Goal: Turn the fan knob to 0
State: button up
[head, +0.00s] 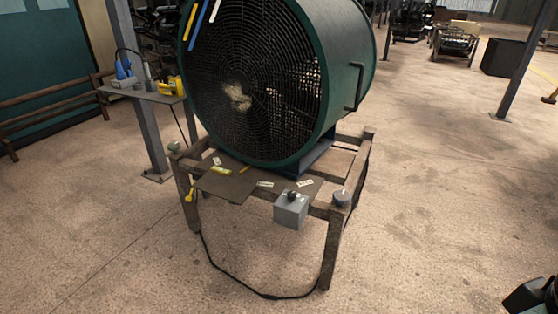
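A large green drum fan (255,85) with a dark round grille stands on a brown frame stand (333,240). A small grey box (290,210) is fixed at the front of the stand, with a small black knob (291,195) on its top. The knob is too small to tell which number it points to. A dark piece at the bottom right corner may be part of my arm. My gripper cannot be made out in this view.
A black cable (250,288) loops on the floor in front of the stand. A small shelf (145,93) with blue and yellow items is on a post (146,100) at left. A wooden bench (50,108) stands further left.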

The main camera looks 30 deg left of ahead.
aim_at(291, 195)
jog(key=i+j+u, duration=0.2)
jog(key=j, duration=0.25)
jog(key=i+j+u, duration=0.2)
jog(key=j, duration=0.2)
jog(key=i+j+u, duration=0.2)
jog(key=j, duration=0.2)
